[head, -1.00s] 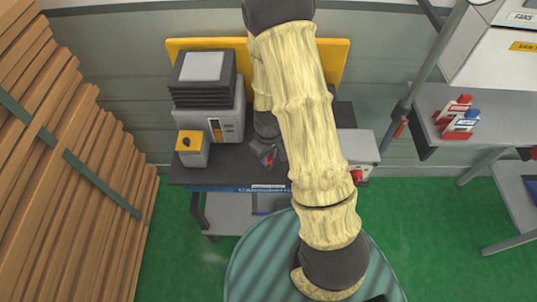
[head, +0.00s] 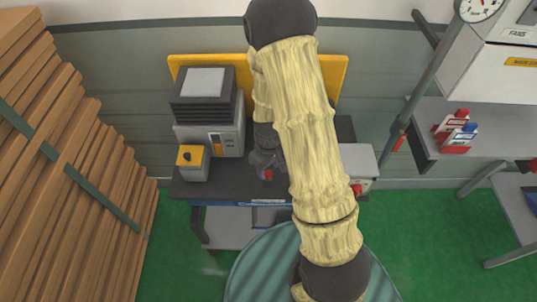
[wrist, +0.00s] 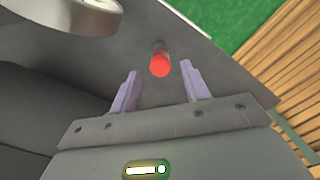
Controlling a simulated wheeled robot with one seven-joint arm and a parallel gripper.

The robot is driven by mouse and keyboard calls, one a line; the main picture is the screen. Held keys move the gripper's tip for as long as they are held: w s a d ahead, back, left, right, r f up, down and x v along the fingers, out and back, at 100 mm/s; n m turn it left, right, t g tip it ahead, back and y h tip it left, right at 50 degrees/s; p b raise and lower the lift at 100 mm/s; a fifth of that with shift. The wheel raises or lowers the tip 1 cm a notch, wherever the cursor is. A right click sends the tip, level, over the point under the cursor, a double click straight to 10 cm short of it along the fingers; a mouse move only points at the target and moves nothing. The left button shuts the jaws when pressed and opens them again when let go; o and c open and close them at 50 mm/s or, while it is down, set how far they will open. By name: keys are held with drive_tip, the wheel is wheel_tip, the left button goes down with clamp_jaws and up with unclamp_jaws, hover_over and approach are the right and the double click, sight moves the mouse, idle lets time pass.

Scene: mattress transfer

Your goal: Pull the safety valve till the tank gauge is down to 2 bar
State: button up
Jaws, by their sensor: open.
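A small red-tipped cylinder, which looks like the safety valve, stands up from a grey surface in the wrist view (wrist: 160,62). In the head view a small red spot (head: 267,174) shows right by my gripper (head: 264,162). In the wrist view my gripper (wrist: 158,82) is open, with one pale finger on each side of the red tip and a gap to both. A round dial gauge (head: 480,8) is at the top right of the head view, cut by the edge; its reading is too small to tell. My forearm hides part of the bench.
A dark bench (head: 232,185) carries a grey machine (head: 205,125), a yellow-topped box (head: 193,163) and a grey box with a red knob (head: 357,165). Stacked planks (head: 60,170) stand at left. A round metal rim (wrist: 85,15) is close at upper left in the wrist view.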

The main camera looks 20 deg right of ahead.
sight(268, 173)
wheel_tip(268, 173, up, 17)
drive_tip(key=b, duration=0.1)
idle(0.6)
drive_tip(key=shift+r, duration=0.1)
drive_tip(key=s+m+t, duration=0.2)
drive_tip(key=s+m, duration=0.3)
drive_tip(key=s, duration=0.2)
drive_tip(key=shift+s+t, duration=0.3)
drive_tip(key=shift+s, duration=0.1)
drive_tip(key=shift+r, duration=0.1)
drive_tip(key=shift+c, duration=0.4)
